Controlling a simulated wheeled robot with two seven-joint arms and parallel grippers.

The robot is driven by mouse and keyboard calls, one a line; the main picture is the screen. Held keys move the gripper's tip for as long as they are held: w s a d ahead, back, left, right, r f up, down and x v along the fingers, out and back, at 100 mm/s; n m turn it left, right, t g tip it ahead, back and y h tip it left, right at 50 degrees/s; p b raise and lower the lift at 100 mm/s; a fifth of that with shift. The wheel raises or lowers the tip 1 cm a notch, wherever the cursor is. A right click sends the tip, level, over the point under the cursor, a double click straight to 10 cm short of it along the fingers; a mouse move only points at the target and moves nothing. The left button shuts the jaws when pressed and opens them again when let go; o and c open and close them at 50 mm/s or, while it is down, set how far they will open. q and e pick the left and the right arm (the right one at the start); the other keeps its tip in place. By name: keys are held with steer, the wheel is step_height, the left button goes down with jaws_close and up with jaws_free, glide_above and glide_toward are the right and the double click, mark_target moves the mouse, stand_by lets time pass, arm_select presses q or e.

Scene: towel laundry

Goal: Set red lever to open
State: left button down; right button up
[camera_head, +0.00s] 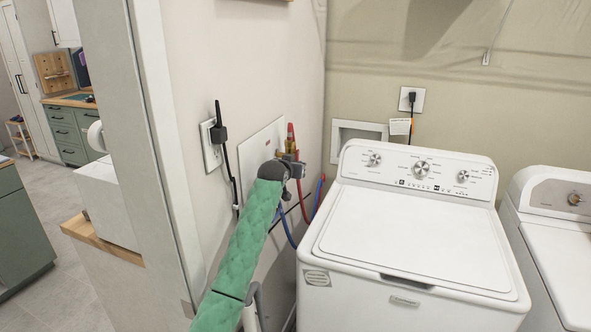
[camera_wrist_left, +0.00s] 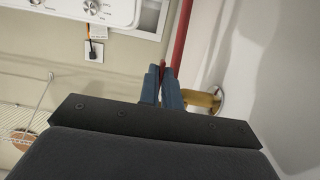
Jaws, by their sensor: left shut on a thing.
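The red lever (camera_head: 291,131) stands up at the brass valve on the left wall, beside the washer. My left arm, in a green sleeve, reaches up to it in the head view. My left gripper (camera_head: 292,158) is at the valve and partly hides it. In the left wrist view the blue fingers (camera_wrist_left: 165,80) are close together on a small red piece (camera_wrist_left: 162,69), which looks like the red lever. The brass valve (camera_wrist_left: 203,101) shows just right of the fingers. My right gripper is not in view.
A red hose (camera_head: 303,200) and a blue hose (camera_head: 287,229) hang below the valve. A white washer (camera_head: 410,245) stands close on the right, with another machine (camera_head: 565,240) beyond. A plug with a black cord (camera_head: 218,133) is on the wall left of the valve.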

arm_select(q)
steer(key=shift+f, duration=0.2)
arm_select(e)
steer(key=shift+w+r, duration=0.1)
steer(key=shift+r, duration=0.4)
arm_select(q)
steer(key=c, duration=1.6)
jaws_free()
steer(key=shift+r, duration=0.1)
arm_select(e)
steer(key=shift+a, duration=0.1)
arm_select(q)
steer(key=b+v, duration=0.2)
steer(key=v, duration=0.5)
steer(key=shift+s+a+b, duration=0.15)
steer(key=shift+s+b, duration=0.15)
steer(key=shift+s, duration=0.05)
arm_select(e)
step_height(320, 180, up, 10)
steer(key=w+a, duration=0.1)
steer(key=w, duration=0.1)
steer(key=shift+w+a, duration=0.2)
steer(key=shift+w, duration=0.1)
